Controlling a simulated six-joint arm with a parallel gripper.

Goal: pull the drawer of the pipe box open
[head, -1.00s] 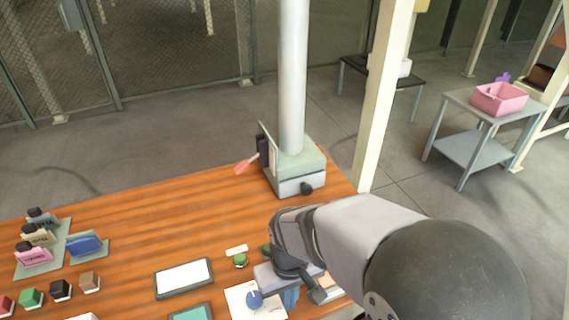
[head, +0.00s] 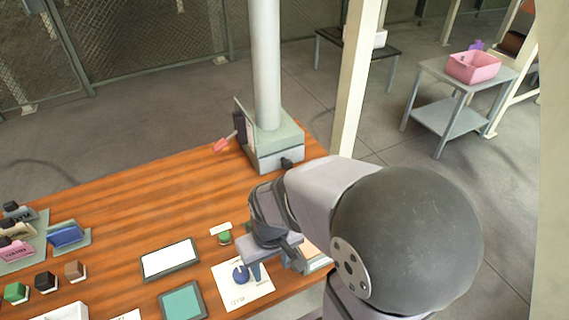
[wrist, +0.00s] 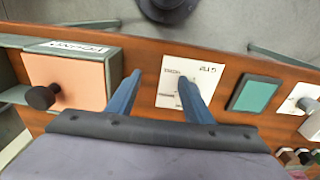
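The pipe box (head: 268,146) is a grey-green box at the foot of the tall pale pipe (head: 265,70), at the table's far right corner in the head view. Its drawer front (head: 272,166) faces the near side and looks shut, with a black knob (head: 286,163). My gripper (head: 256,268) is well nearer than the box, low over the table by a white card. In the wrist view my gripper (wrist: 160,76) has its two blue fingers apart with nothing gripped between them. The pipe box is not recognisable in the wrist view.
A salmon-fronted box (wrist: 70,80) with a black knob stands beside my gripper. A red-handled item (head: 224,144) sticks out left of the pipe box.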

